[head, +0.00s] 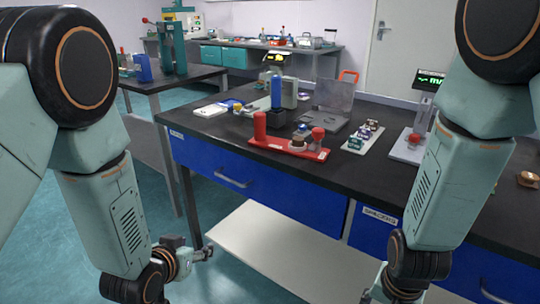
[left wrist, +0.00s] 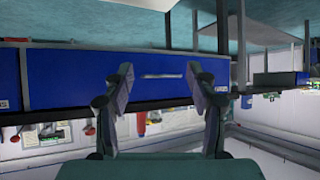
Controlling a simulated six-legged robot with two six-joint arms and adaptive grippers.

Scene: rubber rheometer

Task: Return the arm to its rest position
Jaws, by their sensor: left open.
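My left arm hangs down at the left of the head view, its forearm pointing to the floor. My left gripper (head: 205,252) is small there, in front of the bench and below its drawer level. In the left wrist view its two fingers stand apart with nothing between them, so the left gripper (left wrist: 160,82) is open and empty. Beyond the fingers is the blue drawer front (left wrist: 145,76), apart from them. My right arm hangs at the right of the head view; its wrist is at the lower edge and its fingers do not show clearly.
The black-topped bench (head: 215,133) with blue drawers (head: 225,178) stands ahead. A side table (head: 185,78) stands at left. Open floor (head: 75,235) lies at lower left.

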